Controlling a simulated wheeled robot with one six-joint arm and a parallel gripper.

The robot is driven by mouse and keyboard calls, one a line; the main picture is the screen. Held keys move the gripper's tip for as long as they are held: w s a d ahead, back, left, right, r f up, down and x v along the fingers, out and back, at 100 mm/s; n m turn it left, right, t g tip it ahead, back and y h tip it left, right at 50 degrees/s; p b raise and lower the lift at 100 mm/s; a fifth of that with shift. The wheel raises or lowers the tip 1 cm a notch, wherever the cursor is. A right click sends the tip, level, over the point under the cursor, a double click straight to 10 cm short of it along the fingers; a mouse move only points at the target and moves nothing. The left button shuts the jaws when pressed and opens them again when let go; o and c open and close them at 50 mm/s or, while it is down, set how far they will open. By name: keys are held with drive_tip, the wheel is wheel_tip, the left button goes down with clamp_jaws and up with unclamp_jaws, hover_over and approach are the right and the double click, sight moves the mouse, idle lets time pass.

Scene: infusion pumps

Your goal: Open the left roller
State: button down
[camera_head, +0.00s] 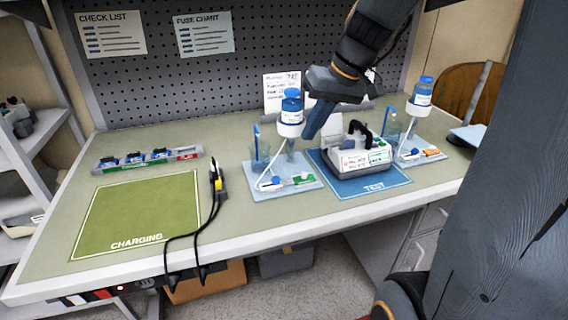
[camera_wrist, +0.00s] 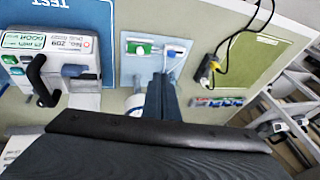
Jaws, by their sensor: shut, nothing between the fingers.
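The left stand has a pale blue base (camera_head: 288,187), and a bottle with a blue cap and blue label (camera_head: 291,108) on top. On this base lie a white clamp piece with a blue part (camera_head: 270,183) and a white piece with a green part (camera_head: 302,179). The wrist view shows the green piece (camera_wrist: 139,48) and the white-and-blue piece (camera_wrist: 174,52) side by side. I cannot tell the roller's setting. My gripper (camera_head: 309,136) is shut and empty, pointing down just right of the left bottle, above and behind the base. Its fingers (camera_wrist: 162,80) point toward the base in the wrist view.
An infusion pump (camera_head: 362,157) with a dark handle stands on the blue TEST mat (camera_head: 372,189), right of the left stand. A second stand with a bottle (camera_head: 420,98) is farther right. Black cables (camera_head: 193,232) hang over the front edge. The green CHARGING mat (camera_head: 138,215) is empty.

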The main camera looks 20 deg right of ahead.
drive_tip(key=p, duration=0.1)
approach(276, 180)
wheel_tip(276, 180, down, 2)
drive_tip(key=w+d, duration=0.2)
drive_tip(key=w, duration=0.1)
drive_tip(key=shift+s+a+f+p, duration=0.1)
drive_tip(key=shift+a+f+p, duration=0.15)
drive_tip(key=shift+a+f, duration=0.45)
drive_tip(key=shift+s+a+f+p, duration=0.1)
drive_tip(key=shift+a+f+p, duration=0.25)
drive_tip(key=shift+f, duration=0.55)
drive_tip(key=shift+a, duration=0.1)
